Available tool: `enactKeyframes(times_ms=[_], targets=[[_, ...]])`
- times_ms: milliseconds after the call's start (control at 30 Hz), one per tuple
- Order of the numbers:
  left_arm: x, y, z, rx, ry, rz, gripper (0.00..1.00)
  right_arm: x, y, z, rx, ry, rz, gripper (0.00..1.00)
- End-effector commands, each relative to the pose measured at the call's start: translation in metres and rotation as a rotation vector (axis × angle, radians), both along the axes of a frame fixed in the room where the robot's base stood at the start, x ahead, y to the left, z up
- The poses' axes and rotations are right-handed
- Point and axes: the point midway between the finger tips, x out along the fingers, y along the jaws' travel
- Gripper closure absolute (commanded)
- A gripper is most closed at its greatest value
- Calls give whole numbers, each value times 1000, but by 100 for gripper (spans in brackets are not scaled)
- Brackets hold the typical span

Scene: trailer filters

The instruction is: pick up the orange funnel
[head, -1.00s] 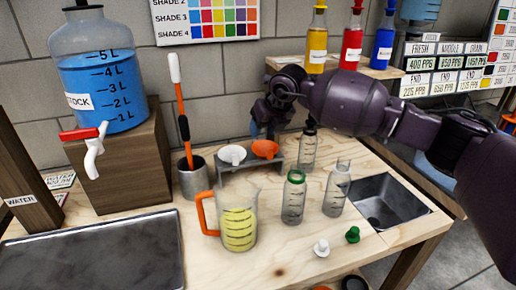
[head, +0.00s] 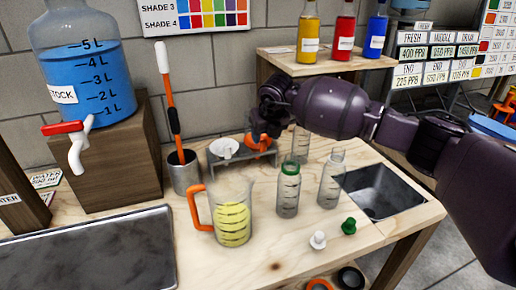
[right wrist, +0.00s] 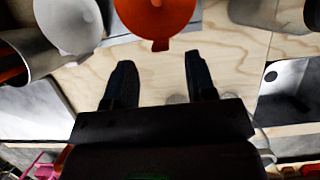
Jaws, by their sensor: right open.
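The orange funnel (head: 262,147) sits in the grey rack at the back of the wooden bench, right of a white funnel (head: 224,147). My right gripper (head: 262,130) is just above the orange funnel and hides part of it in the head view. In the right wrist view the orange funnel (right wrist: 155,18) is at the top centre, beyond the two fingertips. The fingers (right wrist: 160,80) are spread with nothing between them. The white funnel is at the upper left there. My left gripper is not in view.
The grey rack (head: 230,170) holds both funnels. A clear bottle (head: 301,144) stands right beside it, with a green-rimmed bottle (head: 288,190) and another bottle (head: 331,180) in front. A jug of yellow liquid (head: 232,218) and a metal cup (head: 184,175) stand to the left.

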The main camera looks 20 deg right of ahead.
Motion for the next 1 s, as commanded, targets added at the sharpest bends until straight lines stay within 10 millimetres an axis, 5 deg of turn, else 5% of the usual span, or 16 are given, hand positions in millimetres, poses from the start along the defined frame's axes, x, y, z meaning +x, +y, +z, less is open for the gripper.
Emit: enactKeyframes(times_ms=[233, 533, 867, 1000], targets=[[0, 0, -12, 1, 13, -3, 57, 16, 0, -38, 1, 9, 0, 49], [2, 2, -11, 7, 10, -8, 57, 19, 0, -38, 1, 1, 0, 49], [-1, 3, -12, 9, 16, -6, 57, 19, 0, -39, 0, 3, 0, 98], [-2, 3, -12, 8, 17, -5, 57, 19, 0, -39, 0, 3, 0, 100]])
